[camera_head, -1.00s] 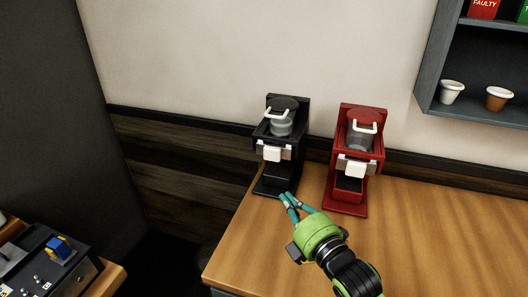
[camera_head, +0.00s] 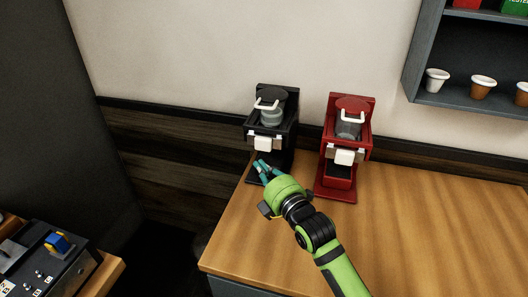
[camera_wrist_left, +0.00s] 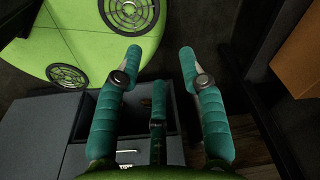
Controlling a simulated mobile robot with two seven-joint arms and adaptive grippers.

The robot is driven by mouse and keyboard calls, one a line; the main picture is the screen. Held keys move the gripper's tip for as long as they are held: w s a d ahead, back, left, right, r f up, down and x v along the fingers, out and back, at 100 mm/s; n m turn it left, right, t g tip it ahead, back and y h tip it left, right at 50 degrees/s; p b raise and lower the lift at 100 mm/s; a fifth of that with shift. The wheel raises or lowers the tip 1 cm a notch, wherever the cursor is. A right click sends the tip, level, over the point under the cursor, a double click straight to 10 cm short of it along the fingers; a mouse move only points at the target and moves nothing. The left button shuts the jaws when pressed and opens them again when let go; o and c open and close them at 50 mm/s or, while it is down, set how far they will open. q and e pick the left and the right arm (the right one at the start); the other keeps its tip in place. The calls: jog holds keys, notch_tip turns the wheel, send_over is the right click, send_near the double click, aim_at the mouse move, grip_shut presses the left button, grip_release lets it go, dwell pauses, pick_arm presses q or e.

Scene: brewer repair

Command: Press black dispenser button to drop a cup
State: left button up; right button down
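The black dispenser (camera_head: 286,133) stands at the back left of the wooden counter, with a clear container and white handle on top. A white square button (camera_head: 263,143) is on its front. My right gripper (camera_head: 261,166) is in front of the black dispenser, its teal fingertips just below the button in the picture. Its fingers look together, with nothing seen between them. I cannot tell whether they touch the dispenser. No cup shows at its base, which the gripper partly hides. My left gripper (camera_wrist_left: 160,56) is open and empty in the left wrist view.
A red dispenser (camera_head: 338,179) stands close to the right of the black one. A grey shelf (camera_head: 470,101) at upper right holds several cups. The wooden counter (camera_head: 430,225) is clear at right. A black control box (camera_head: 65,272) is at lower left.

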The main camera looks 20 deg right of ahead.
aim_at(256, 147)
jog(key=w, duration=0.1)
jog(key=w+d+p, duration=0.1)
jog(key=w, duration=0.1)
jog(key=w+d, duration=0.1)
jog(key=shift+w, duration=0.3)
pick_arm(q)
jog(key=shift+s+r, duration=0.75)
jog(key=shift+s, duration=0.2)
jog(key=shift+f, duration=0.1)
pick_arm(e)
jog(key=shift+w, duration=0.1)
